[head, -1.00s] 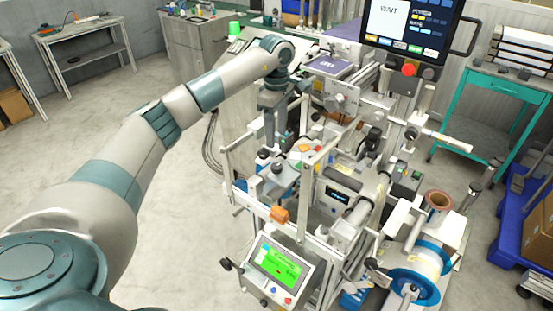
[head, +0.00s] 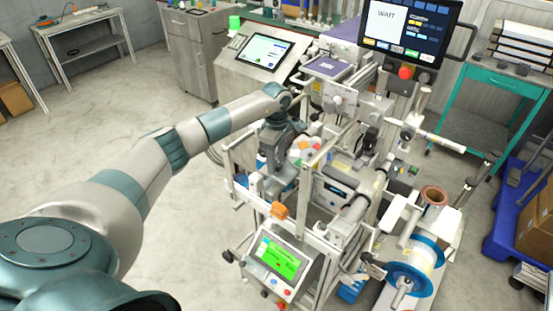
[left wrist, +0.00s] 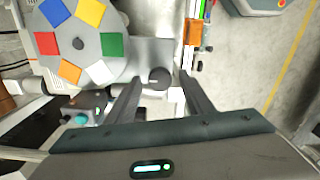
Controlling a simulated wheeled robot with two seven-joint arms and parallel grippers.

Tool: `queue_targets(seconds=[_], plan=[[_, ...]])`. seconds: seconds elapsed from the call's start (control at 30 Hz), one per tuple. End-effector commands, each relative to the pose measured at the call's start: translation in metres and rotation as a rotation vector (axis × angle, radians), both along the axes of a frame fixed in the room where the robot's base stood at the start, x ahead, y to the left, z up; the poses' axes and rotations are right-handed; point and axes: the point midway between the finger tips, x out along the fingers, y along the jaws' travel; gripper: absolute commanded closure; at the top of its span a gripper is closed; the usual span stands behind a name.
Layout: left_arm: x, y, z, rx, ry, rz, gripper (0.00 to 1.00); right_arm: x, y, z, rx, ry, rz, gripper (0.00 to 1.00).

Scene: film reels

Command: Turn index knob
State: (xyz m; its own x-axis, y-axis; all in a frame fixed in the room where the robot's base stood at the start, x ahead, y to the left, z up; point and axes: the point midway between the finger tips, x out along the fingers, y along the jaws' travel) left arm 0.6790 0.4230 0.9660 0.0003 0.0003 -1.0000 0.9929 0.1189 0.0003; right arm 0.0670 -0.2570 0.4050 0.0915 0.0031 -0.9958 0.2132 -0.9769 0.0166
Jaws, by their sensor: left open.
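A wheel with coloured squares (left wrist: 80,42) and a dark hub fills the upper left of the left wrist view. The wheel also shows in the head view (head: 308,150), beside my gripper. A small dark round knob (left wrist: 160,78) sits to the right of the wheel on a grey plate; it looks like the index knob. My left gripper (left wrist: 157,82) is open, with one finger on each side of this knob; I cannot tell whether they touch it. In the head view my left gripper (head: 270,180) points down into the machine frame, and the knob is hidden there.
The machine's metal frame posts (head: 228,172) and an orange block (head: 278,210) stand close to my gripper. A green-lit panel (head: 278,260) is at the front, a monitor (head: 410,28) at the back. A blue-flanged reel (head: 410,268) is at the right.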

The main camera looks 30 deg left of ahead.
Motion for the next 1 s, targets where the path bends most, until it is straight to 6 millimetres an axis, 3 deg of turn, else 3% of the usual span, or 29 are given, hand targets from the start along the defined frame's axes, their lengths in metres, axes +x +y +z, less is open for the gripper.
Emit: queue_targets(seconds=[0.13,0.3,0.67,1.0], plan=[[0.000,0.000,0.000,0.000,0.000,0.000,0.52,0.000,0.000,0.000,0.000,0.000,0.000,0.84],[0.000,0.000,0.000,0.000,0.000,0.000,0.93,0.000,0.000,0.000,0.000,0.000,0.000,0.84],[0.000,0.000,0.000,0.000,0.000,0.023,0.93,0.000,0.001,-0.004,0.001,0.000,-0.001,0.84],[0.000,0.000,-0.002,0.000,-0.001,0.182,0.93,0.000,0.001,-0.021,0.001,0.000,-0.001,0.84]])
